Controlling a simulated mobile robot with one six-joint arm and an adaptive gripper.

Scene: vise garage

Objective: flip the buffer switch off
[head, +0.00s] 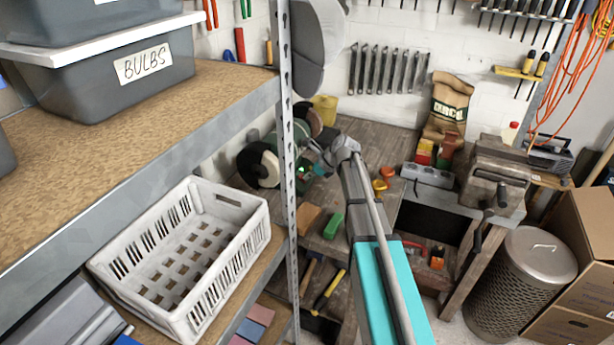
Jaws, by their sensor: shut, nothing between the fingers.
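The buffer (274,145) is a green bench machine at the back left of the wooden workbench. It has a pale round wheel (262,166) at its left and a brown wheel behind. A shelf post hides part of it. My gripper (315,160) is at the front right side of the buffer, shut and empty. It is small in the picture and overlaps the machine, so I cannot tell whether it touches it. A small green spot shows close to the fingertips. The switch itself and its position cannot be made out.
A metal shelf post (290,200) stands just left of my arm. Shelves at left hold a white crate (190,255) and a grey bin (110,85). A vise (495,170), a sack (447,105) and a power strip (427,175) are on the bench's right side.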

